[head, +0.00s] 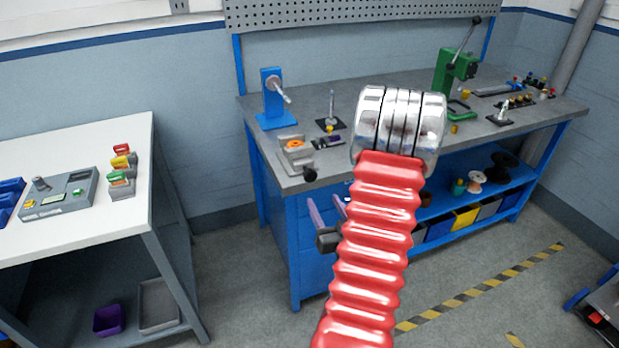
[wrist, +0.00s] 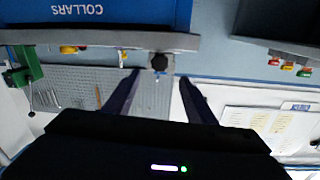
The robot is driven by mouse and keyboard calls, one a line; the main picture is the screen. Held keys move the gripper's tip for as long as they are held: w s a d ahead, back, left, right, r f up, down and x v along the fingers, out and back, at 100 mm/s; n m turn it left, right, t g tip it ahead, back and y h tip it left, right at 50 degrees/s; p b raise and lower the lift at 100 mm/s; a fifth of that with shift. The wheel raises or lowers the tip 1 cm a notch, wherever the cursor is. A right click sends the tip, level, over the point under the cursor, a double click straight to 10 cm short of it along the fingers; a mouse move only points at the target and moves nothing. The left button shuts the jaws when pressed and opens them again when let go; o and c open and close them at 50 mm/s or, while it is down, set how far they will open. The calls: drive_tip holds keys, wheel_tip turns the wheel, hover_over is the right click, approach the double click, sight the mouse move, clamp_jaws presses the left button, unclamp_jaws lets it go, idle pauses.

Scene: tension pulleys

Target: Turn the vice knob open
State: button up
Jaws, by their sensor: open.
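The vice (head: 297,152) is a grey block at the near left corner of the workbench, with an orange piece in it. Its black round knob (head: 310,174) sticks out at the bench's front edge. My gripper (head: 322,198) is open, its two purple fingers a little below and in front of the knob, apart from it. In the wrist view, which looks upside down, the knob (wrist: 160,62) appears between and just beyond the tips of my gripper (wrist: 158,77). Nothing is between the fingers. My red arm hides part of the bench front.
The blue workbench (head: 400,85) holds a blue stand (head: 273,98), a green press (head: 452,75) and small parts. Shelf bins sit below it. A white table (head: 75,215) stands at left, with a floor gap between them.

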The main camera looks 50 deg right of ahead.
sight(311, 179)
drive_tip(key=x, duration=1.3)
drive_tip(key=shift+w+d+f, duration=0.1)
drive_tip(key=shift+w+d, duration=0.05)
drive_tip(key=shift+w, duration=0.25)
drive_tip(key=c, duration=1)
